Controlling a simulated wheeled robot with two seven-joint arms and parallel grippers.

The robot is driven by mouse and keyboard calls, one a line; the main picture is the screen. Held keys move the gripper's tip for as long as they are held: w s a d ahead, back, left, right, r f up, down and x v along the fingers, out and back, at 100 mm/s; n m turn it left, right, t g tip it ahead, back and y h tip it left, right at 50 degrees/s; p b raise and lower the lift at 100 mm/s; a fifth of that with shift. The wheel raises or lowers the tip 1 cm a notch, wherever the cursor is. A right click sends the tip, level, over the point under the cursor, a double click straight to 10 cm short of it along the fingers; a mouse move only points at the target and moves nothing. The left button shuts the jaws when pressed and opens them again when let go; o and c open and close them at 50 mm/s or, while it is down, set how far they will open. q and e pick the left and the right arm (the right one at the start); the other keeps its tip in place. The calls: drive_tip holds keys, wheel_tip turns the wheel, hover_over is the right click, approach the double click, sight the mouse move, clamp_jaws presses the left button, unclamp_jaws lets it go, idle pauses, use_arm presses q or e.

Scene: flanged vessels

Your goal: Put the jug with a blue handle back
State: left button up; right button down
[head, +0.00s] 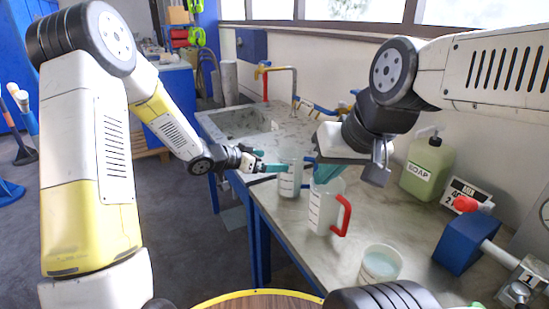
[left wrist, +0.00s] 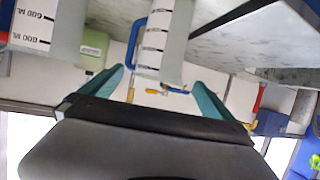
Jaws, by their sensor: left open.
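The jug with a blue handle (head: 289,180) stands upright on the grey counter, left of a larger-looking jug with a red handle (head: 322,207). My left gripper (head: 274,163) is open beside the blue-handled jug, at about its upper part. In the left wrist view the blue-handled jug (left wrist: 168,42) shows between and beyond the open teal fingers (left wrist: 156,77), with its blue handle to the left. Contact cannot be told. My right gripper (head: 328,172) is over the top of the red-handled jug; its jaws are mostly hidden by its own wrist.
A white tub (head: 380,264) stands on the counter in front. A green soap canister (head: 427,168), a small sign (head: 466,194) and a blue vise-like block (head: 465,240) stand to the right. The sink (head: 240,122) and tap lie behind. The counter's left edge is close to the jugs.

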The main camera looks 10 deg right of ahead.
use_arm(q)
drive_tip(key=s+a+r+n+t+y, duration=0.25)
drive_tip(key=a+r+y, duration=0.25)
drive_tip(key=a+r, duration=0.3)
drive_tip(key=s+a+r+n+t+y, duration=0.1)
drive_tip(key=s+a+r+n+y, duration=0.35)
drive_tip(key=a, duration=0.65)
drive_tip(key=s+a+r+n+g, duration=0.1)
drive_tip(key=s+r+n+g, duration=0.1)
drive_tip(key=s, duration=2.1)
drive_tip(key=n+g, duration=0.1)
drive_tip(key=g, duration=0.1)
drive_tip(key=shift+s+n+g, duration=0.3)
drive_tip(key=shift+s+g, duration=0.05)
drive_tip(key=shift+s, duration=0.05)
